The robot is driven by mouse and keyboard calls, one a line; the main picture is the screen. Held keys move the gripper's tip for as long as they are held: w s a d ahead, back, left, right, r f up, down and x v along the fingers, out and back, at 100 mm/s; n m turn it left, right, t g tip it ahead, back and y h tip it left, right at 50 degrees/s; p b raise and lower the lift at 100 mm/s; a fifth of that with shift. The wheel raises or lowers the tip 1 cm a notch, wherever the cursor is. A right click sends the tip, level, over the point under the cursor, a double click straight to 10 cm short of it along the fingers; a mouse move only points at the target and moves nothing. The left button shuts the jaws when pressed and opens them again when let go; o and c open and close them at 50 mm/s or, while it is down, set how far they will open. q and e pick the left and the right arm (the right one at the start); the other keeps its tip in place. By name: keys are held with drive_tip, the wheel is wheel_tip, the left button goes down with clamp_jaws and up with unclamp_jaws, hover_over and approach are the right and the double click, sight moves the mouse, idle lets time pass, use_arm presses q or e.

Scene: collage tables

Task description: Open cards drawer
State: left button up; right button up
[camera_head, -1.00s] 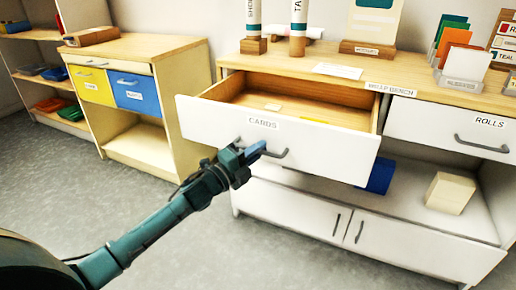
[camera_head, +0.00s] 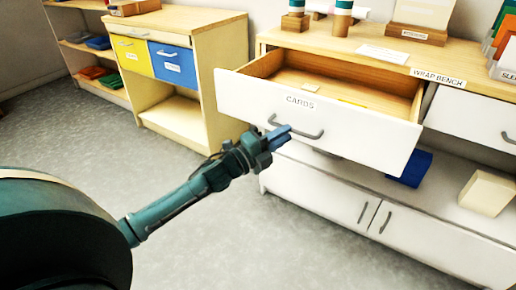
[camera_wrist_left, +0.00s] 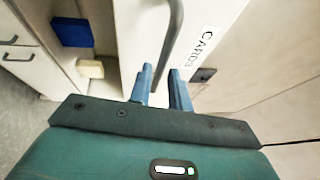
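The cards drawer (camera_head: 320,122), a white front labelled CARDS, stands pulled out of the wrap bench, its wooden inside showing. A small pale piece and a yellow piece lie in it. Its dark bar handle (camera_head: 308,134) is on the front, below the label. My left gripper (camera_head: 284,134) is in front of the handle's left part. In the left wrist view its two blue fingers (camera_wrist_left: 161,88) are apart, with the handle (camera_wrist_left: 172,45) running down to the gap between them. I cannot tell whether they touch it. My right gripper is not in view.
A second white drawer (camera_head: 478,118) beside it is closed. A wooden cabinet (camera_head: 183,88) stands to the left. The grey floor between is clear.

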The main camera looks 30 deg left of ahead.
use_arm(q)
drive_tip(key=v, duration=0.9)
drive_tip(key=shift+s+p, duration=0.3)
drive_tip(key=shift+s, duration=0.05)
drive_tip(key=shift+a, duration=0.15)
